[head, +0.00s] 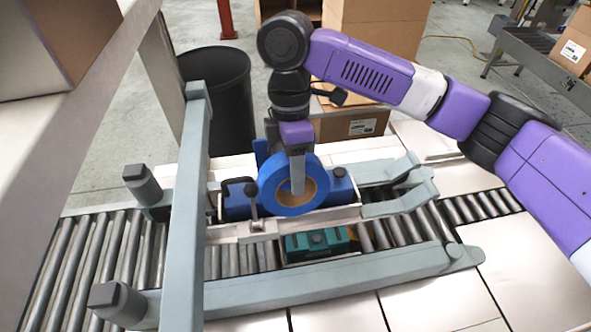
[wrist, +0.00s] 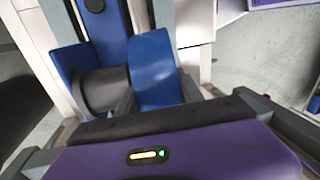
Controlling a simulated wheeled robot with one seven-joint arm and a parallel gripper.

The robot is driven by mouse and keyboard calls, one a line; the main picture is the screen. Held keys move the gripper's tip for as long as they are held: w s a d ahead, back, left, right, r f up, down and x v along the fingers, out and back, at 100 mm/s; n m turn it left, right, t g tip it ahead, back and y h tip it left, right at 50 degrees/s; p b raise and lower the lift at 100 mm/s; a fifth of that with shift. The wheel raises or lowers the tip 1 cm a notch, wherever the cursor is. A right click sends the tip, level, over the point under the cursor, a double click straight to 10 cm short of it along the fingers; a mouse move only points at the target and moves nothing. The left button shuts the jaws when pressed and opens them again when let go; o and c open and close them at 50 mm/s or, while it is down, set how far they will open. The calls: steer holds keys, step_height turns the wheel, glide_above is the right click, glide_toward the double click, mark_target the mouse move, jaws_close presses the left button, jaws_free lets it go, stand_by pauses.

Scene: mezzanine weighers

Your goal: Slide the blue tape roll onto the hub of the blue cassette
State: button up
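The blue tape roll (head: 268,191) stands on edge in the head view, its brown core facing the camera. My gripper (head: 297,187) points down and is shut on the roll; one grey finger crosses its near face and core opening. The blue cassette (head: 338,187) lies behind the roll on the conveyor, partly hidden by it. In the wrist view the roll (wrist: 153,68) is between my fingers. A dark cylindrical hub (wrist: 103,90) stands out from the cassette's blue plate (wrist: 66,62), just left of the roll. I cannot tell whether the hub enters the core.
A green cassette (head: 303,246) lies nearer on the roller conveyor (head: 80,250). A grey frame post (head: 190,210) stands left, and a grey rail (head: 330,285) crosses the front. A black clamp handle (head: 251,197) is close left of the roll. A black bin (head: 216,100) stands behind.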

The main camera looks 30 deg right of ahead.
steer(key=o, duration=0.5)
steer(key=w, duration=0.1)
steer(key=w+d+t, duration=0.1)
steer(key=w, duration=0.1)
steer(key=w+d+t, duration=0.1)
steer(key=w, duration=0.1)
steer(key=shift+w+f+m+h, duration=0.1)
steer(key=shift+w+m+h, duration=0.1)
steer(key=shift+m+h, duration=0.2)
steer(key=shift+n+g+y, duration=0.3)
steer(key=shift+g, duration=0.3)
steer(key=s+r, duration=0.1)
steer(key=r, duration=0.1)
steer(key=a+r, duration=0.1)
steer(key=r, duration=0.1)
steer(key=s+r, duration=0.1)
steer(key=r, duration=0.2)
steer(key=shift+s+a, duration=0.15)
steer(key=shift+s, duration=0.15)
steer(key=shift+s+r, duration=0.2)
steer(key=shift+r, duration=0.05)
steer(key=shift+s+a+r+g, duration=0.1)
steer(key=shift+s+r+g, duration=0.2)
steer(key=shift+s, duration=0.05)
